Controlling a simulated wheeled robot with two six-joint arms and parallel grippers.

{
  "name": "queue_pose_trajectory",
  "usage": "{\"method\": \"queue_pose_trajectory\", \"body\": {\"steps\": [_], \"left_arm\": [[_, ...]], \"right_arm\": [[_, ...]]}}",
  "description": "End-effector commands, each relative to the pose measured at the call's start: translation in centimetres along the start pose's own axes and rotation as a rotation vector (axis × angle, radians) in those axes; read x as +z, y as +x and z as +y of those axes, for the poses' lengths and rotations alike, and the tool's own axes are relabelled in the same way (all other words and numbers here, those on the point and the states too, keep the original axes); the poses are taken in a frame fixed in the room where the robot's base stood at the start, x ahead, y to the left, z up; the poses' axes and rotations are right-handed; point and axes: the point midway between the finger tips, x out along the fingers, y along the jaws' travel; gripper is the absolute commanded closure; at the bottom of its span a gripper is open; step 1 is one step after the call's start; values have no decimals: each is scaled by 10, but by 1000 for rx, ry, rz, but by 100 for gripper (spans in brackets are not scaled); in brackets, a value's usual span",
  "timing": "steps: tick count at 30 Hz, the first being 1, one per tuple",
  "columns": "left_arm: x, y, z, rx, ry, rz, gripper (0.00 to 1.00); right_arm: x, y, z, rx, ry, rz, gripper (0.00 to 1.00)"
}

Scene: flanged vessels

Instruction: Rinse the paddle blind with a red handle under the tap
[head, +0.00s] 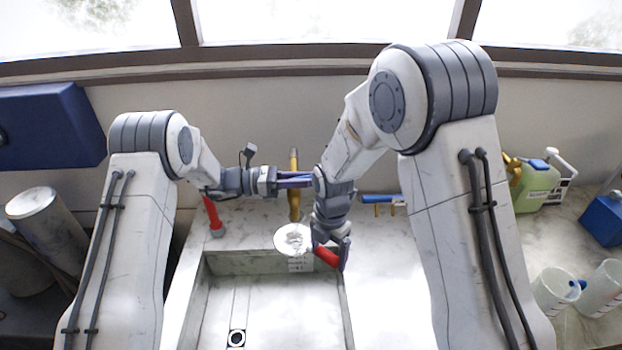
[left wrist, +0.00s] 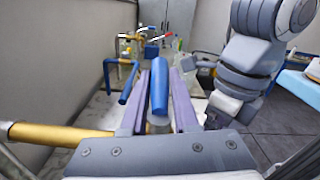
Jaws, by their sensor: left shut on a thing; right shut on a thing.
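The paddle blind (head: 291,237) is a pale disc with a red handle (head: 326,257). My right gripper (head: 333,250) is shut on the red handle and holds the disc below the brass tap (head: 294,200), over the sink. A pale streak on the disc looks like running water. My left gripper (head: 297,180) reaches the tap from the left. In the left wrist view its purple fingers (left wrist: 158,110) are shut on a blue tap lever (left wrist: 159,90).
The sink (head: 270,310) lies below, with a drain at its bottom. A red-handled item (head: 212,215) stands left of the tap. A blue-handled brass fitting (head: 382,198) is to the right. A green jug (head: 536,185) and white beakers (head: 556,290) stand on the right counter.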

Motion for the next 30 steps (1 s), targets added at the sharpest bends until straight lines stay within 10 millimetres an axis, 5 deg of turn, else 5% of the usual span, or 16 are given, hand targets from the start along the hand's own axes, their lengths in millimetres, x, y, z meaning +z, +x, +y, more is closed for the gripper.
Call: {"method": "queue_pose_trajectory", "body": {"steps": [15,26,27,29,30], "left_arm": [[-1,-2,-10,-274,4,53,100],[-1,-2,-11,-292,1,58,100],[-1,-2,-11,-292,1,57,60],[-1,-2,-11,-291,1,57,42],[-2,-2,-12,-292,1,58,42]], "right_arm": [[0,-1,1,3,0,-2,100],[0,-1,1,3,0,-2,100],[0,-1,1,3,0,-2,100],[0,-1,1,3,0,-2,100],[0,-1,1,3,0,-2,100]]}}
